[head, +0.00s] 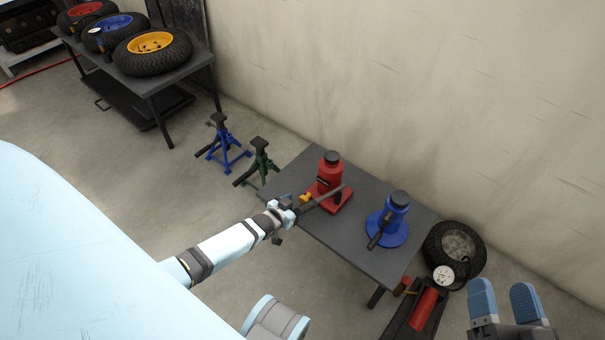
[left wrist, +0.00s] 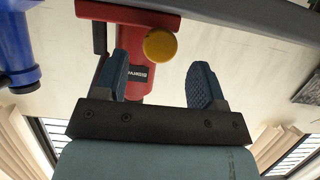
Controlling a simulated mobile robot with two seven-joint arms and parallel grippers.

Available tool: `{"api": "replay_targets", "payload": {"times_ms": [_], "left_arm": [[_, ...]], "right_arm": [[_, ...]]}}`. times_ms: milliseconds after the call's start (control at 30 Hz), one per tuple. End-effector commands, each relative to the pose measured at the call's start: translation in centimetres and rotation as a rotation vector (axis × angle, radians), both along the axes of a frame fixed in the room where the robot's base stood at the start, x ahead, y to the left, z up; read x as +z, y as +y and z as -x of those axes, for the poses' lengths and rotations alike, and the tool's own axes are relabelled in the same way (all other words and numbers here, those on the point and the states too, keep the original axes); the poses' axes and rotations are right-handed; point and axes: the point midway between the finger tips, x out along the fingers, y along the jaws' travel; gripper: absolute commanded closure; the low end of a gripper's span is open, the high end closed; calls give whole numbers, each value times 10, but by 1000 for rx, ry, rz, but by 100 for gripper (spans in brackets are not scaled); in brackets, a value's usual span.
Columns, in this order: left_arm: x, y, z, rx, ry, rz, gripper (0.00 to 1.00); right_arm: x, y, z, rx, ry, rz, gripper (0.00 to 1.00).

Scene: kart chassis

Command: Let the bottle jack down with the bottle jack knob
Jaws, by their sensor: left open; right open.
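The red bottle jack (head: 331,174) stands upright on the small dark table. Its yellow knob (head: 305,198) is low on the side facing my left arm. In the left wrist view, which appears upside down, the knob (left wrist: 160,46) sits by the tips of my left gripper (left wrist: 160,80), between the lines of its two fingers. The fingers are spread and I see no contact with the knob. In the head view my left gripper (head: 290,207) is small and partly hidden beside the jack. My right gripper (head: 505,298) is open and empty at the lower right.
A blue bottle jack (head: 397,205) stands on the table (head: 345,240), right of the red one. Jack stands (head: 223,145) are left of it. A tyre (head: 454,252) and a red floor jack (head: 424,309) are to the right. A wheel table (head: 150,84) is at the back left.

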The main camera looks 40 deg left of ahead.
Motion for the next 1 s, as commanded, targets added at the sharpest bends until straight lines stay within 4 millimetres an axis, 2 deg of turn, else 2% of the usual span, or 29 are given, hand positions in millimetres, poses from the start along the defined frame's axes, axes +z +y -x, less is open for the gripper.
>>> {"api": "replay_targets", "payload": {"times_ms": [33, 200, 600, 667, 800, 833, 1000], "left_arm": [[-7, -1, -9, 0, -1, 0, 36], [-13, -3, -27, 0, 0, 0, 36], [-14, -3, -34, 0, 1, 0, 36], [-14, -3, -34, 0, 1, 0, 48], [-14, -3, -34, 0, 1, 0, 80], [-14, -3, -34, 0, 1, 0, 84], [-13, -2, -34, -2, 1, 26, 84]], "right_arm": [[-10, 0, 0, 5, 13, 9, 36], [-23, 2, 0, 21, 56, 31, 36], [-26, 2, 0, 27, 74, 41, 36], [-26, 2, 0, 27, 74, 41, 36], [-26, 2, 0, 27, 74, 41, 36], [-26, 2, 0, 27, 74, 41, 36], [-25, 2, 0, 26, 73, 41, 36]]}}
